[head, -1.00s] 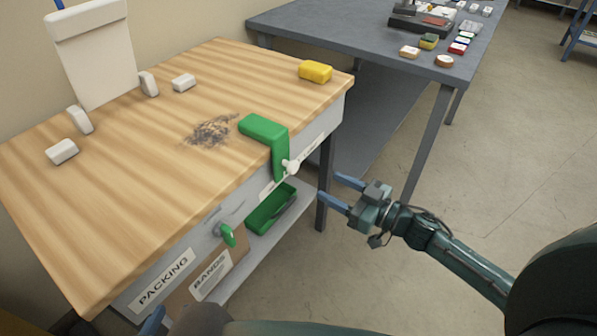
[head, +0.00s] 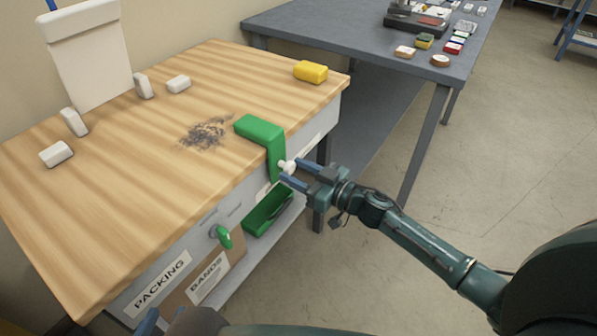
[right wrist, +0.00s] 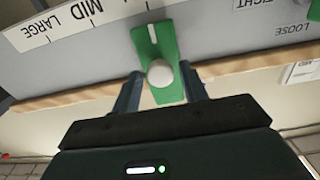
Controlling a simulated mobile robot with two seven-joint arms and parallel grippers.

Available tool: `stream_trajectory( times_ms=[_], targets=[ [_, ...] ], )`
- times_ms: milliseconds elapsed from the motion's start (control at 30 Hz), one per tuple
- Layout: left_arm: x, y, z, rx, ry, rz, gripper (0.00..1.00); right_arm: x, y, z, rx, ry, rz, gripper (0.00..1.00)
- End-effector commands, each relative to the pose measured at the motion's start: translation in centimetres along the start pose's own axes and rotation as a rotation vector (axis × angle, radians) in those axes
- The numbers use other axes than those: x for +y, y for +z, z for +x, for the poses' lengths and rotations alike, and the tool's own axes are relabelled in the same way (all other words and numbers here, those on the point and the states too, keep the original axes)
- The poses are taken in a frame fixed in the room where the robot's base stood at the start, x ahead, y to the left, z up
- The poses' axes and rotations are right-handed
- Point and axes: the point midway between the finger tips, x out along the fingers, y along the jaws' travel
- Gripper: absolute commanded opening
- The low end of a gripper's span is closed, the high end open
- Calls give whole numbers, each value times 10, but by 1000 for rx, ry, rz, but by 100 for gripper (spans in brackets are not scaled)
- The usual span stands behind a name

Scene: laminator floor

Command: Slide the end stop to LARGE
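The green end stop (head: 263,139) hooks over the front edge of the wooden bench top, with a white knob (head: 287,167) on its front. In the right wrist view the knob (right wrist: 160,73) lies between the two blue fingers of my right gripper (right wrist: 160,88), with gaps on both sides. The right gripper (head: 290,171) is open. The white scale (right wrist: 60,28) shows MID and LARGE to the left of the end stop, whose white line is near a tick beyond MID. Only a blue fingertip of my left gripper (head: 148,322) shows at the bottom edge.
A yellow block (head: 310,71) sits at the bench's right corner. A green tray (head: 267,210) and a green lever (head: 224,237) are below the front edge. White blocks stand at the back left. A grey table (head: 300,22) with small items is behind; open floor lies right.

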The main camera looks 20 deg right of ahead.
Motion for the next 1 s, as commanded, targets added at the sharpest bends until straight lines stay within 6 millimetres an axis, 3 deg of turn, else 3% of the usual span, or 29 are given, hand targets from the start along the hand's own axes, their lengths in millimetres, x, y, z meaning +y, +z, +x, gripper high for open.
stream_trajectory(
  times_ms=[500, 800, 1000],
  targets=[
    [0, 6, 0, -15, 0, 0, 36, 0, 0, 0, 0, 0, 0, 1],
    [0, 6, 1, -14, 1, 0, 36, 5, 0, 0, -1, 0, -1, 0],
    [0, 5, 1, 1, 0, 4, 36, 38, 1, -1, -2, 7, -6, 0]
  ],
)
